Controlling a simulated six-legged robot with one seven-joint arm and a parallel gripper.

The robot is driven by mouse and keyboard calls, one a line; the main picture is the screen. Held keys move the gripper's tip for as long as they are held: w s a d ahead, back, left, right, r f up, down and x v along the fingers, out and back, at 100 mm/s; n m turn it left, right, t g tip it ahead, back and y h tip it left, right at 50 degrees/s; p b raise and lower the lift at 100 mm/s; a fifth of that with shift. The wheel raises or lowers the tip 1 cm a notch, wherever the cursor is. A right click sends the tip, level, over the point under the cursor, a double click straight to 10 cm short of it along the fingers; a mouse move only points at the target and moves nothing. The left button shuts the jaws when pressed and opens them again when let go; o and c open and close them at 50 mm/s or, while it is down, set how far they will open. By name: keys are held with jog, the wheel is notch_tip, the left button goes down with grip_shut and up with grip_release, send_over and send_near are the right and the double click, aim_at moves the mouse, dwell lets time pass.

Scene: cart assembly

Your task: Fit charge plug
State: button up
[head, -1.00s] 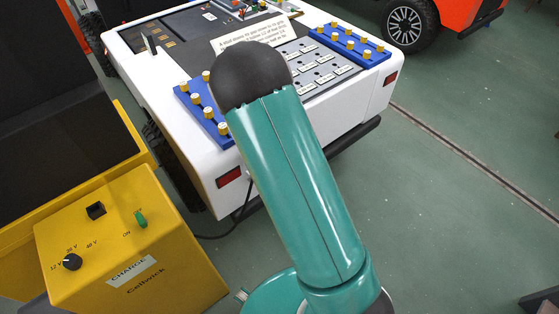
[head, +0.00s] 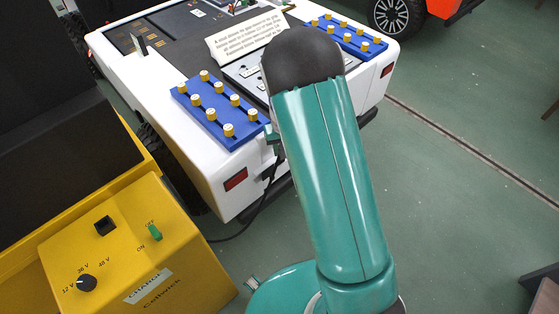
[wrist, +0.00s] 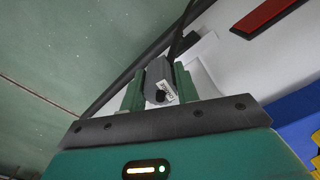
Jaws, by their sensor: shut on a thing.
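My gripper (wrist: 160,88) has two green fingers, shut on a grey plug (wrist: 158,75) with a small white label in the wrist view. A black cable (wrist: 182,35) runs up past the plug there. In the head view, my arm hides most of the gripper and the plug, close to the rear of the white cart (head: 212,160). The cable (head: 243,229) shows there, rising from the floor beside the charger to the gripper. The yellow charger (head: 190,245) stands at lower left with a dial and a green switch (head: 154,232). I cannot make out a charge socket.
Blue trays (head: 207,125) with yellow knobs and a paper sign (head: 243,38) lie on the cart's top. A red rear light (head: 235,179) is on the cart; one also shows in the wrist view (wrist: 266,16). An orange vehicle stands at top right. The floor at right (head: 460,110) is mostly clear.

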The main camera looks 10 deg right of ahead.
jog(key=shift+w, duration=0.1)
jog(key=shift+d, duration=0.2)
jog(key=shift+a, duration=0.1)
jog(key=shift+f, duration=0.1)
jog(key=s+f, duration=0.4)
jog(key=f, duration=1.1)
